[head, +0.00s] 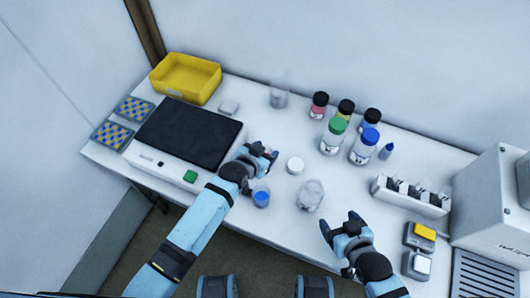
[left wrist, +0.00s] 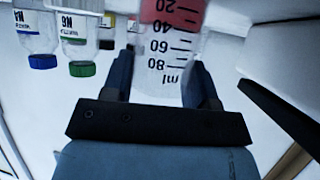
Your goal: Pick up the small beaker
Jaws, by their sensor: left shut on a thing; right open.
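My left gripper (head: 266,152) is shut on a clear graduated beaker (left wrist: 170,62), seen upside down in the left wrist view. The beaker sits between the two fingers and has pink-red contents around its 20 mark. In the head view the gripper hides most of it, beside the right edge of the flat black-topped device (head: 190,134). I cannot tell whether it touches the table. My right gripper (head: 340,224) is open and empty over the front of the table, right of the crumpled clear object.
A clear beaker (head: 279,96) stands at the back. Capped bottles (head: 334,136) stand right of centre. A white round lid (head: 295,165), a small blue-filled cup (head: 261,198) and a crumpled clear object (head: 311,195) are near the left gripper. A yellow bin (head: 186,78) is back left.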

